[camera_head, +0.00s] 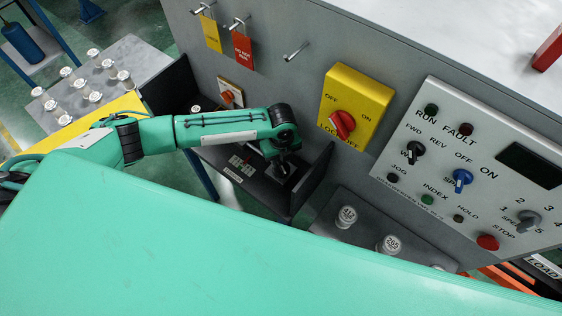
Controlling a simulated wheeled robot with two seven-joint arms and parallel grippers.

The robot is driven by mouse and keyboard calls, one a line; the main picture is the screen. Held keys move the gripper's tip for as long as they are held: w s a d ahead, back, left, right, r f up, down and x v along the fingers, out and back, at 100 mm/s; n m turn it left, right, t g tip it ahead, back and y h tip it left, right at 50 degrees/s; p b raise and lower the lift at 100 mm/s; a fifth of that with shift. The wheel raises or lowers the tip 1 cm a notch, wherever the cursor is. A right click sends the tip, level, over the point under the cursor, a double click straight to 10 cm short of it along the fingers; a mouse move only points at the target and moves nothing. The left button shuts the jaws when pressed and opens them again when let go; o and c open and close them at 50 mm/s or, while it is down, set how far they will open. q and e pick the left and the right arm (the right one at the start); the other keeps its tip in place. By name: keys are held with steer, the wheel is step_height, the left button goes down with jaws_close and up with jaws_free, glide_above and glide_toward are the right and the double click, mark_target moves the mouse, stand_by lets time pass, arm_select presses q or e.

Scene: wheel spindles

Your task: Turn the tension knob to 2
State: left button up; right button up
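No knob that I can read as labelled tension shows. A grey knob (528,220) with numbers from 1 to 5 around it sits at the right of the grey control panel; its label looks like "speed". A small orange-red knob (228,97) sits on a pale plate behind my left arm; its marks are too small to read. My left gripper (285,170) points down over a dark open box (300,192) below the machine's front. It is small and dark, so I cannot tell open from shut. It is apart from both knobs. My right gripper is out of view.
A yellow plate (374,92) carries a red rotary switch (342,125). The panel also has a blue knob (462,180) and a red stop button (487,242). Two tags (243,50) hang on pegs. Trays of labelled round parts stand at left and below. My green body covers the foreground.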

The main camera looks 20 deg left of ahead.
mark_target(281, 164)
arm_select(q)
step_height(281, 164, up, 12)
steer(key=b, duration=0.2)
steer(key=shift+f+b, duration=0.25)
steer(key=shift+b, duration=0.15)
